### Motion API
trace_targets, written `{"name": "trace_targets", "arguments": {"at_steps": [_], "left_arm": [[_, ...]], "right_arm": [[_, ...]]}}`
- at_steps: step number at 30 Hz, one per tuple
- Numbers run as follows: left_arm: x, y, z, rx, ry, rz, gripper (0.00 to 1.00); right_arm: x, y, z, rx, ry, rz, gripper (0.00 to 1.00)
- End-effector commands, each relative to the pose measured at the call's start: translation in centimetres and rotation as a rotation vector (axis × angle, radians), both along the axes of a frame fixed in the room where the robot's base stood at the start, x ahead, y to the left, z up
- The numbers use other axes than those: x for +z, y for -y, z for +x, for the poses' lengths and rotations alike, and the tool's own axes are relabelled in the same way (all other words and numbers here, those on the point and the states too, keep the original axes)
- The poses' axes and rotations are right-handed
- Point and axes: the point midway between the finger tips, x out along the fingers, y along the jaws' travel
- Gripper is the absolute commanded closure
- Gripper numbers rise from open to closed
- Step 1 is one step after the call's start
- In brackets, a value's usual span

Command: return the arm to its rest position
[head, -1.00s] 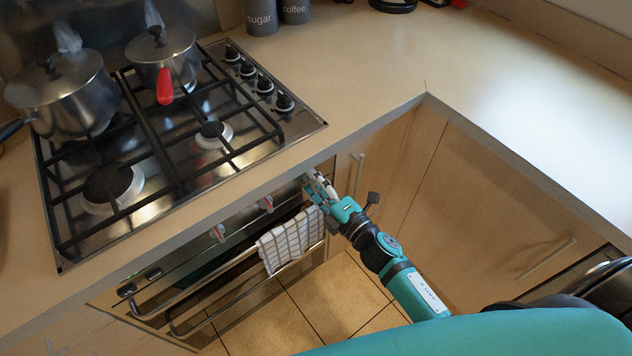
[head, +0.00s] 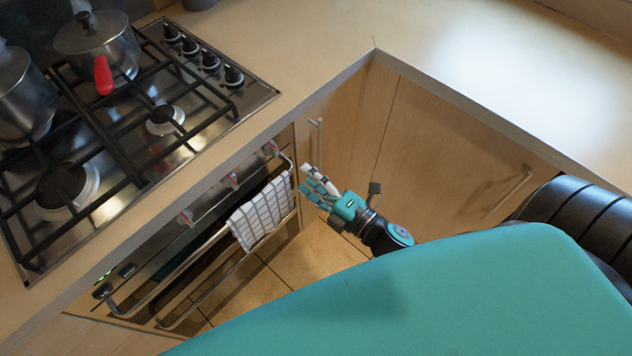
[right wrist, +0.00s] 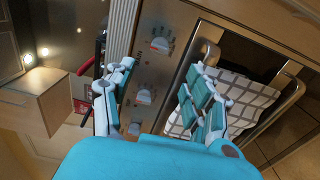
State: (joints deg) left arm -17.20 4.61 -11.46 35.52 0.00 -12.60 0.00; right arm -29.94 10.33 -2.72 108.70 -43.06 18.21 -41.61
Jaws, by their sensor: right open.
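My right gripper (head: 318,186) is open and empty. In the head view it is in front of the oven, just right of the checked towel (head: 262,211) on the oven's handle bar. Its teal and grey fingers point toward the oven front, with a visible gap to the towel. In the right wrist view the two fingers of the gripper (right wrist: 155,95) are spread apart, with oven knobs seen between them and the towel (right wrist: 250,97) behind the right finger. My left gripper is not in view.
The oven handle bar (head: 160,291) sticks out below the hob (head: 120,130). Pots, one with a red handle (head: 103,75), stand on the hob. The counter edge (head: 470,105) and cabinet doors (head: 450,150) lie right of the gripper. The floor (head: 320,262) below is clear.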

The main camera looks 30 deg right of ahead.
Motion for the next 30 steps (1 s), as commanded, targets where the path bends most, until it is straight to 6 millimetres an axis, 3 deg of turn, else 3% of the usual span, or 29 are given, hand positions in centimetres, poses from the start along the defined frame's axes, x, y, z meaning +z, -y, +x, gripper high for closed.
{"name": "trace_targets", "arguments": {"at_steps": [6, 23, 26, 29, 30], "left_arm": [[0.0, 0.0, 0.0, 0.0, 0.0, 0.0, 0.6], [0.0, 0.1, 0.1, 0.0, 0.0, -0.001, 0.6], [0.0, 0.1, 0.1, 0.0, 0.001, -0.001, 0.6], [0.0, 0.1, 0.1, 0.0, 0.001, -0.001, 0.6], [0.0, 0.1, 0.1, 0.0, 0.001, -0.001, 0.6]], "right_arm": [[0.0, 0.5, -1.5, 0.0, 0.001, 0.001, 0.46], [-0.1, 0.6, -1.5, -0.001, -0.002, 0.002, 0.46], [-1.8, 0.9, -1.5, -0.02, -0.047, 0.034, 0.46], [-6.2, 1.7, -1.6, -0.071, -0.169, 0.123, 0.46], [-8.7, 2.1, -1.9, -0.103, -0.238, 0.173, 0.46]]}}
